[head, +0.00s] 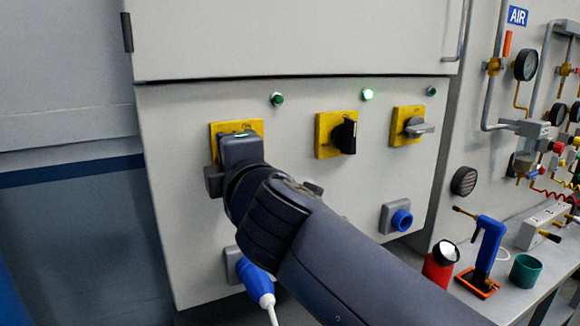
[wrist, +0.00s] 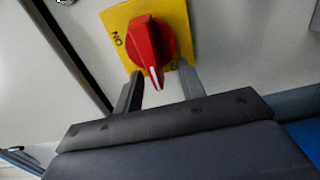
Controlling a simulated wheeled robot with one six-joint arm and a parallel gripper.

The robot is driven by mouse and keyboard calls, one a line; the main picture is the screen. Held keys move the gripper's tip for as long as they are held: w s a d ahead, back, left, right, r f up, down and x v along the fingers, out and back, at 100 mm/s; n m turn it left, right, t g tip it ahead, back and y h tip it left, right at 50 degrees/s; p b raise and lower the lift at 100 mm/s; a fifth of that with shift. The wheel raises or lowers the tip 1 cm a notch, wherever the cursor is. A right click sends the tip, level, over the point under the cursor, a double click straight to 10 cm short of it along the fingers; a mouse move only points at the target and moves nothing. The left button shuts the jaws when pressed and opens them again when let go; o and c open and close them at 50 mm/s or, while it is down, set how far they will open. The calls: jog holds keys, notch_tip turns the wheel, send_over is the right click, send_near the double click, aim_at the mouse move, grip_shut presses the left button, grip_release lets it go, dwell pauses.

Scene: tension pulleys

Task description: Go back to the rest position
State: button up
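My gripper (head: 226,168) is in front of the leftmost yellow switch plate (head: 248,127) on the light grey cabinet and hides most of that plate in the head view. In the wrist view a red rotary knob (wrist: 148,42) with a white pointer line sits on this yellow plate (wrist: 118,20), beside the letters "ON". The two fingers of my gripper (wrist: 160,80) are apart, one on each side of the knob's pointer end, with visible gaps. My gripper is open and holds nothing. The exact distance from fingertips to knob cannot be told.
The cabinet also has a black knob (head: 344,136), a grey knob (head: 418,127), a lit green lamp (head: 367,94) and a blue socket (head: 401,220). A blue plug (head: 254,280) is below my arm. A blue tool (head: 487,248), red can (head: 440,262) and green cup (head: 525,270) stand at right.

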jog(key=v, duration=1)
jog(key=x, duration=1)
jog(key=shift+w+a+r, duration=0.1)
jog(key=shift+w, duration=0.2)
jog(key=shift+s+r+m, duration=0.15)
jog(key=shift+r+m, duration=0.2)
jog(key=shift+m, duration=0.85)
jog(key=shift+r+m+p, duration=0.25)
jog(key=shift+m+p, duration=0.1)
jog(key=shift+m, duration=0.85)
jog(key=shift+d, duration=0.2)
